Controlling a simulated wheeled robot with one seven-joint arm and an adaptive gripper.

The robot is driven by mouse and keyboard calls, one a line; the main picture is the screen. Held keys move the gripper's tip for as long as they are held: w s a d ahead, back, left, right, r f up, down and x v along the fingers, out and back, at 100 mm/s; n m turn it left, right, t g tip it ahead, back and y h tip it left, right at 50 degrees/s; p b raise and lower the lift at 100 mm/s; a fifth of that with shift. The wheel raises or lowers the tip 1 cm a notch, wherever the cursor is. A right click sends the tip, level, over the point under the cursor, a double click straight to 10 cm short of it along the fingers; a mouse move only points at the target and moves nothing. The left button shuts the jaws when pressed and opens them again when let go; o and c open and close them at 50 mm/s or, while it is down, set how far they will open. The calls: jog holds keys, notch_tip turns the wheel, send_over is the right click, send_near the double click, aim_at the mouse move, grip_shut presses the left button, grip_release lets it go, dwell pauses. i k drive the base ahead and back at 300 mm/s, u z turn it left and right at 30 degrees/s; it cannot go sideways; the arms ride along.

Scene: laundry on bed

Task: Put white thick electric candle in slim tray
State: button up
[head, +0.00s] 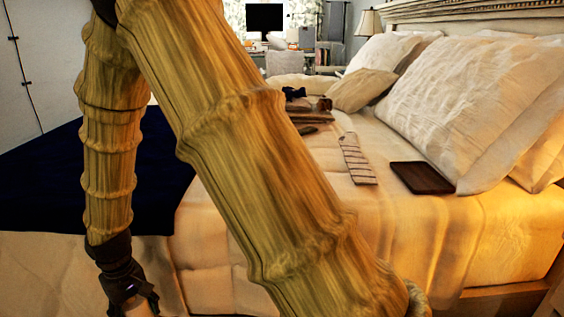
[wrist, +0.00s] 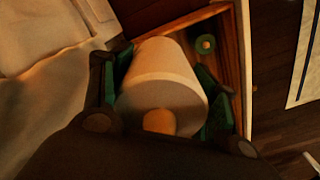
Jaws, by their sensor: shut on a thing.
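My gripper (wrist: 163,90) is shut on a thick white cylinder, the white candle (wrist: 165,60), with green finger pads on both sides of it. A small yellowish-orange part shows at the candle's near end. In the head view my gripper (head: 128,284) is at the bottom left, partly cut off by the frame edge, beside the bed. A dark, flat, rectangular thing that looks like the slim tray (head: 421,177) lies on the bed near the pillows. It looks empty. My gripper is well to its left and nearer the camera.
A striped cloth (head: 356,158) and several small dark items lie on the bed left of the tray. Large pillows (head: 455,100) stand behind it. The wrist view shows a wood-edged frame (wrist: 237,65) with a small green round thing (wrist: 205,43) beyond the candle. My arm hides mid-bed.

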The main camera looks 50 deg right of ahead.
aim_at(424, 182)
jog(key=k, duration=0.75)
jog(key=z, duration=1.75)
